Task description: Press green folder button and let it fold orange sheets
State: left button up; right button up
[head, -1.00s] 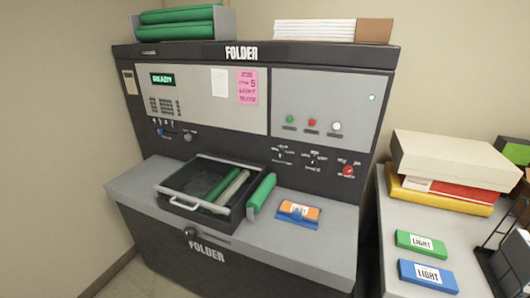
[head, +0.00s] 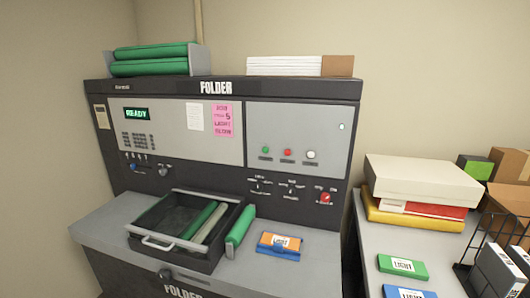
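The folder machine (head: 95,160) stands at the left of the head view, its small display lit green and reading "READY". Its green button (head: 265,150) is on the right grey panel, left of a red button (head: 288,152) and a white one (head: 311,154). An orange block with a white label (head: 278,242) lies on the machine's ledge, with blue at its lower edge; I cannot tell whether it is the orange sheets. A dark tray with a handle (head: 157,243) holds green and pale rolls. Neither of my grippers is in view.
A green roll (head: 240,228) lies beside the tray. On the side table are stacked boxes (head: 422,178), a green LIGHT block (head: 403,267), a blue LIGHT block (head: 408,291) and a black wire rack (head: 490,245). Paper (head: 285,66) and green rolls lie on top of the machine.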

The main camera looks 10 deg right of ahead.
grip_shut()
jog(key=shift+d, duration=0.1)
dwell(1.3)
